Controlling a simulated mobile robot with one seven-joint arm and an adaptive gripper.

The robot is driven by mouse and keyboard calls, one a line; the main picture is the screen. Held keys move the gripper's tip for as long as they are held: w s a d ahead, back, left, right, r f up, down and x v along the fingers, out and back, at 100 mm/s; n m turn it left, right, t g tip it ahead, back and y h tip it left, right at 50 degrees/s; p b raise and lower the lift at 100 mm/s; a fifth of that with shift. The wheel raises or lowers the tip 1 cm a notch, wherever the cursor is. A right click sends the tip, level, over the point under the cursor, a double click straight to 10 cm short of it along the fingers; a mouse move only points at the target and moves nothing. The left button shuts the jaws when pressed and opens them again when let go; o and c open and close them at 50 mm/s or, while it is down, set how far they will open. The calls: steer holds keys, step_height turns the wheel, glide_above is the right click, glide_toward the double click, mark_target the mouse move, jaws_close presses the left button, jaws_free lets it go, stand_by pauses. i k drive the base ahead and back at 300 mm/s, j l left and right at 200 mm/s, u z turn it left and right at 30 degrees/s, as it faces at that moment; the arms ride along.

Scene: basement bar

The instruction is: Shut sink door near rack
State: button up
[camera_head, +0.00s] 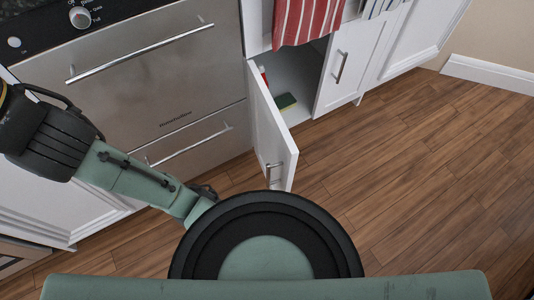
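The white sink door (268,130) stands open, swung out from the cabinet front toward me. It is hinged on its left, beside the oven, and a metal handle (273,176) is low on its free edge. The cabinet opening (296,70) shows to its right. A red striped towel (307,20) hangs above the opening; the rack itself is not clearly seen. My arm (140,182) reaches in from the left, below the oven front and left of the door. Its fingers cannot be made out; my gripper is not visible.
A green-and-yellow sponge (287,101) and a partly hidden red item (263,74) are inside the cabinet. The neighbouring right door (350,55) looks shut. The steel oven (150,75) stands left. Wooden floor (420,170) is clear to the right.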

mark_target(276, 152)
steer(key=k+j+z, duration=0.1)
steer(key=j, duration=0.35)
steer(key=k+j+z, duration=0.1)
steer(key=k+j, duration=0.25)
steer(key=k+j+z, duration=0.15)
steer(key=j, duration=0.3)
steer(key=k+u, duration=0.1)
steer(key=k, duration=0.05)
